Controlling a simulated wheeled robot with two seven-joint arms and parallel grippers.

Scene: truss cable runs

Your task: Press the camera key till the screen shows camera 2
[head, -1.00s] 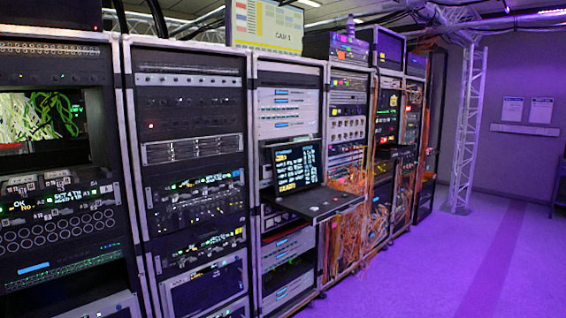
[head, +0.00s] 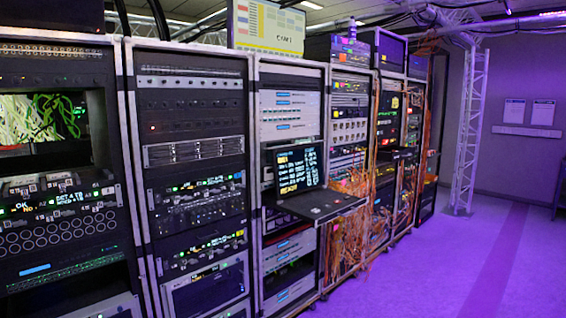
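A pale yellow screen (head: 262,27) on top of the racks shows coloured blocks and small text that looks like "CAM 1". A second screen (head: 42,118), set in the left rack, shows pale and green cables. Below it is a panel (head: 50,200) with small labelled keys and lit text, partly too small to read. I cannot tell which key is the camera key. A fold-out laptop-like console (head: 300,168) with white and yellow text stands out from the middle rack. Neither of my grippers is in view.
A row of equipment racks (head: 193,150) runs from the left into the distance. The console's keyboard shelf (head: 322,203) juts out, with orange cables (head: 350,235) hanging beyond it. A white truss post (head: 467,130) stands at the back. The purple-lit floor (head: 440,270) at right is clear.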

